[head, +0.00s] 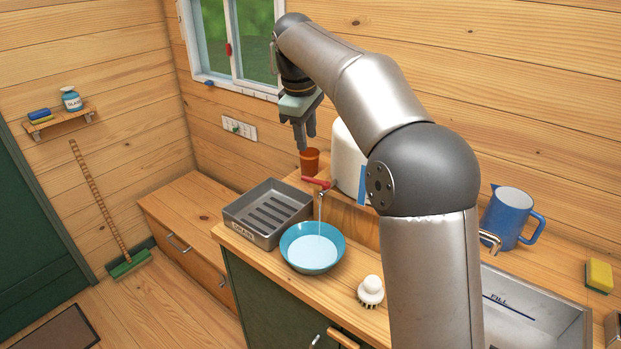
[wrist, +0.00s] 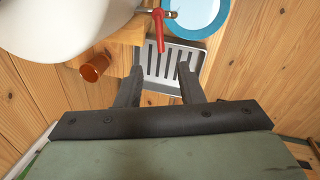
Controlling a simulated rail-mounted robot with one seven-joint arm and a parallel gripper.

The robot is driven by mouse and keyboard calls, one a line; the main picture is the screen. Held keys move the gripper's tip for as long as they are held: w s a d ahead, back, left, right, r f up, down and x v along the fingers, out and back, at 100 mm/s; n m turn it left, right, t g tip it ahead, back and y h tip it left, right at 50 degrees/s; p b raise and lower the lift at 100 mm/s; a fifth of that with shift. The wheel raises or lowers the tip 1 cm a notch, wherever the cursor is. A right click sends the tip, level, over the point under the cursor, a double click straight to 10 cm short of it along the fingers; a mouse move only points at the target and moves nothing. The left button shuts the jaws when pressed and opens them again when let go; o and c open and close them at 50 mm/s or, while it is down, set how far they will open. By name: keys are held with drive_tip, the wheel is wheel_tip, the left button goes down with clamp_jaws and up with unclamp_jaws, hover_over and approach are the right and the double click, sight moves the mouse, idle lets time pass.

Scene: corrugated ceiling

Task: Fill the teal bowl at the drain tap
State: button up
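The teal bowl (head: 312,247) stands upright on the counter under the tap (head: 321,196), with pale liquid inside. A thin pale stream seems to run from the tap into it. The bowl is partly cut off in the wrist view (wrist: 212,31). The tap has a red lever (head: 316,183), which points toward my gripper in the wrist view (wrist: 160,32). The tap comes from a white tank (head: 346,155), partly hidden by my arm. My gripper (head: 306,140) is open and empty, above and behind the tap. Its two fingers are apart in the wrist view (wrist: 160,68).
A grey slatted drain tray (head: 238,228) sits left of the bowl. An orange cup (head: 309,162) stands behind the tap. A white brush (head: 370,291) lies right of the bowl. A blue jug (head: 508,217), metal sink (head: 535,310) and yellow sponge (head: 599,275) are farther right.

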sight(311, 179)
drive_tip(key=f, duration=0.4)
drive_tip(key=w+f, duration=0.1)
drive_tip(key=f, duration=0.2)
drive_tip(key=w+d+f, duration=0.1)
drive_tip(key=f, duration=0.3)
drive_tip(key=shift+f, duration=0.3)
drive_tip(key=shift+c, duration=0.3)
